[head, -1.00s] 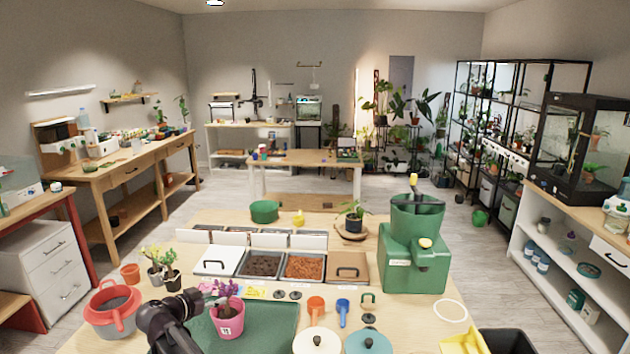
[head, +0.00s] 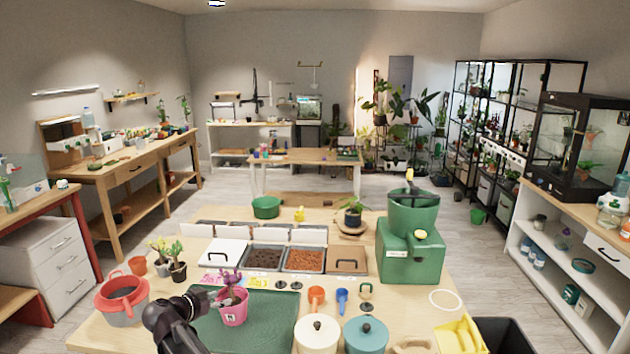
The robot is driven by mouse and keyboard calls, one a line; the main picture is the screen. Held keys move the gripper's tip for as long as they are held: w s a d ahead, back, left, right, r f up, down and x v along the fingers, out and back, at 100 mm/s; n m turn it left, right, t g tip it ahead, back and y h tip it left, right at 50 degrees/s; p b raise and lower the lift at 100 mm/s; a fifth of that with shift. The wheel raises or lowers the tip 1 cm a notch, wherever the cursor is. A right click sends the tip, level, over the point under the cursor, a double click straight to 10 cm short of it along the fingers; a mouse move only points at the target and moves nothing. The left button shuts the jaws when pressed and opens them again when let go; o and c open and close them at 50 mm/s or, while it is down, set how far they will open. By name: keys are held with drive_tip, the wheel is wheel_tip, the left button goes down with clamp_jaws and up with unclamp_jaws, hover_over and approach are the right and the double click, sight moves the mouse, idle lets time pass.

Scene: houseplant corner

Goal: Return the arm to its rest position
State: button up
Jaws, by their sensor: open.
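My gripper (head: 207,299) is at the front left of the work table, just left of the pink pot (head: 232,316). Its jaws are small and partly dark in this view, and I see nothing held between them. The pink pot stands upright on the dark green mat (head: 272,318) and holds a plant with purple leaves (head: 231,280). My gripper is close to the pot and plant; I cannot tell whether they touch.
A red-rimmed bucket (head: 122,300) and small potted plants (head: 177,268) stand left of my arm. Soil bins (head: 304,260) lie behind the mat. Lidded pots (head: 366,336), a green machine (head: 412,250) and a yellow scoop (head: 460,335) are to the right.

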drive_tip(key=s+d+f+g, duration=0.1)
drive_tip(key=d+f+g, duration=0.1)
drive_tip(key=d, duration=0.7)
drive_tip(key=s+d+f+n+g, duration=0.1)
drive_tip(key=d+f+g, duration=0.2)
drive_tip(key=d, duration=0.6)
drive_tip(key=s+d+f+n+g+y, duration=0.1)
drive_tip(key=d+f+g, duration=0.1)
drive_tip(key=d, duration=0.7)
drive_tip(key=shift+s+d+f+b, duration=0.1)
drive_tip(key=shift+s+f+b, duration=0.1)
drive_tip(key=shift+f, duration=0.2)
drive_tip(key=shift+s+d+f+b, duration=0.1)
drive_tip(key=shift+f+b, duration=0.1)
drive_tip(key=shift+f, duration=0.15)
drive_tip(key=s+d+f+n+g+y, duration=0.2)
drive_tip(key=s+d+y, duration=0.1)
drive_tip(key=s+d, duration=0.3)
drive_tip(key=s+d+f+n+g+y, duration=0.1)
drive_tip(key=s+d+f+g+y, duration=0.1)
drive_tip(key=s+d, duration=0.5)
drive_tip(key=d, duration=0.2)
drive_tip(key=shift+s+d+n+y+b, duration=0.2)
drive_tip(key=shift+d+n+y+b, duration=0.2)
